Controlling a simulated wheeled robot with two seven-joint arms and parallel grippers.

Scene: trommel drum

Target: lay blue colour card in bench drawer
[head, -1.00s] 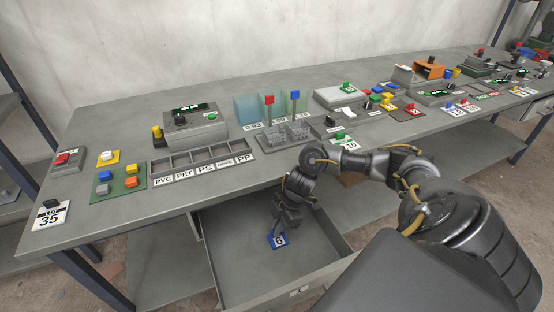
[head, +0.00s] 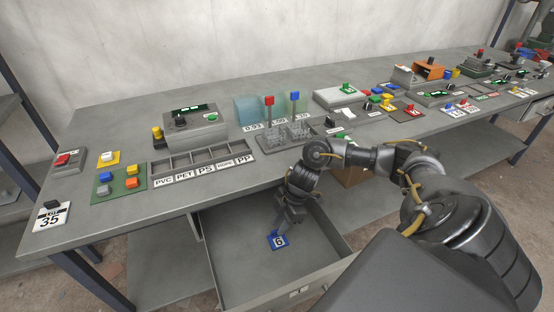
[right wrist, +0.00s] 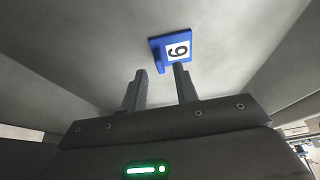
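The blue colour card (head: 279,242), with a white label and a dark digit, lies on the floor of the open bench drawer (head: 235,275). In the right wrist view the card (right wrist: 172,49) is just beyond my fingertips, with a small blue tab at one edge. My right gripper (head: 280,224) reaches down into the drawer, just above the card. In the wrist view its two fingers (right wrist: 157,79) stand apart with nothing clamped between them. One fingertip overlaps the card's edge in that picture; contact cannot be told. My left gripper is not in view.
The bench (head: 110,205) stands behind and above the drawer. On its front part are a sorting tray (head: 200,161) with labelled compartments and a green board (head: 122,183) with coloured blocks. The drawer walls surround my right gripper; the rest of the drawer floor is bare.

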